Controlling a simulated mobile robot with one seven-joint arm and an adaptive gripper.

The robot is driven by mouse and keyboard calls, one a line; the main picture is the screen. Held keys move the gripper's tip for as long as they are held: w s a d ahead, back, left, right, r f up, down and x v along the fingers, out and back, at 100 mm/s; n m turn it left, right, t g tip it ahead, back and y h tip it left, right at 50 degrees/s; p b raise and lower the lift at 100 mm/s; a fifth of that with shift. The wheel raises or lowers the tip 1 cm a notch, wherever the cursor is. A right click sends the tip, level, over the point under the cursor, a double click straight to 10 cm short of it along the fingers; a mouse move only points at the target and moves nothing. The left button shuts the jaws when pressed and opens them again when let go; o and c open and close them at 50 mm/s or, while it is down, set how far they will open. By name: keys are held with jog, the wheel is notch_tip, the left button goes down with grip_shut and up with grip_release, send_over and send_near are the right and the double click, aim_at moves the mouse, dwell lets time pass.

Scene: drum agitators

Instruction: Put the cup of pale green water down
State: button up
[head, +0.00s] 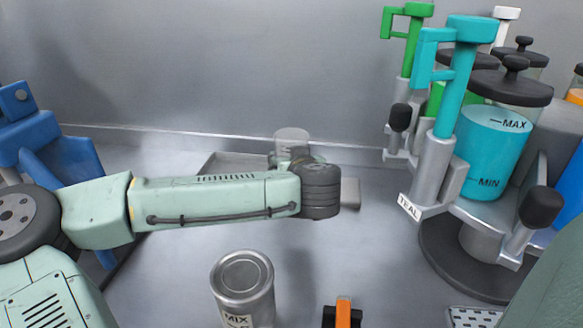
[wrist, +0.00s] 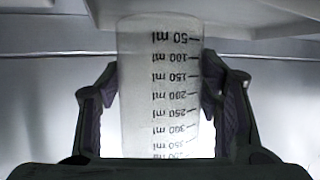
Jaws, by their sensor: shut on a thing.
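The cup (head: 292,137) is a clear, graduated measuring cup, and its upper part shows behind my wrist in the head view. In the wrist view the cup (wrist: 160,60) stands between both purple-padded fingers of my gripper (wrist: 162,105), which is shut on it. Its ml marks appear upside down there. Its content looks pale and greyish; I cannot make out a green tint or the water level. The 50 ml end is close to a pale flat surface (wrist: 225,22); I cannot tell whether it touches. In the head view my wrist hides the fingers and the cup's lower part.
A flat grey tray (head: 222,160) lies behind my forearm. A metal MIX can (head: 242,285) stands in front of it. The dispenser carousel with the TEAL tank (head: 490,150) fills the right. A blue device (head: 50,145) stands left. An orange-and-black object (head: 343,314) is at the front.

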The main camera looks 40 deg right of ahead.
jog(key=shift+w+d+f+p, duration=0.15)
jog(key=shift+w+p, duration=0.15)
notch_tip(320, 180, down, 3)
jog(key=shift+r+p, duration=0.1)
jog(key=shift+p, duration=0.4)
jog(key=shift+f, duration=0.2)
jog(key=shift+f, duration=0.1)
jog(key=shift+f+b, duration=0.2)
jog(key=shift+b, duration=0.25)
jog(key=o, duration=1.3)
jog(key=shift+r, duration=0.1)
